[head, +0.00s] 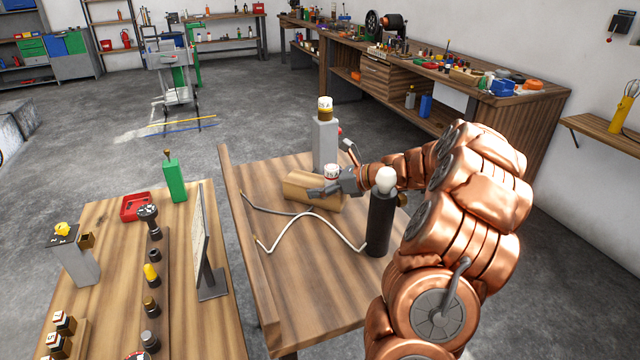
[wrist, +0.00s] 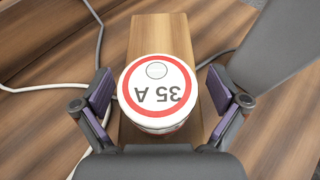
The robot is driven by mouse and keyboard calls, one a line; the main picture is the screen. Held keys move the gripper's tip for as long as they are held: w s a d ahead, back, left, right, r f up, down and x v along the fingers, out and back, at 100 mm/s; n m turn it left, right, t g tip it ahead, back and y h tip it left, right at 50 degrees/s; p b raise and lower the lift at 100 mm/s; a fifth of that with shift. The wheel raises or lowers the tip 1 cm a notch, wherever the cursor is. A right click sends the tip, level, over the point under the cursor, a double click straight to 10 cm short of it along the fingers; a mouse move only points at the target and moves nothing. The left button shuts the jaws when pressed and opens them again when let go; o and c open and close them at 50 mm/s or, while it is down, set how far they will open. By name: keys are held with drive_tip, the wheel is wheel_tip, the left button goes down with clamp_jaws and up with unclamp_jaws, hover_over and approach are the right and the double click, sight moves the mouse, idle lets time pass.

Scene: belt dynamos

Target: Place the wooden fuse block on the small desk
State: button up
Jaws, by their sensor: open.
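A wooden block (head: 302,184) lies on the wooden table (head: 300,315) in the head view. A white round 35 A fuse (head: 331,170) with a red ring stands at its right part; in the wrist view the fuse (wrist: 157,92) sits over the light wooden block (wrist: 160,35). My gripper (head: 328,190) is at the block in the head view. In the wrist view my gripper (wrist: 160,100) is open, one finger on each side of the fuse, with small gaps. The fuse hides part of the block. I cannot tell which table is the small desk.
A grey post (head: 325,145) with a yellow-white cap stands behind the block. A black cylinder (head: 381,225) with a white top stands to the right, joined by a pale cable (head: 310,220). Another table (head: 195,330) with a framed panel (head: 202,245) is at left.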

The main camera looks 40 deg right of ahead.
drive_tip(key=shift+s+r, duration=0.1)
drive_tip(key=shift+r, duration=0.05)
drive_tip(key=v, duration=1.1)
drive_tip(key=shift+s+d+b, duration=0.3)
drive_tip(key=shift+b, duration=0.05)
drive_tip(key=shift+r, duration=0.1)
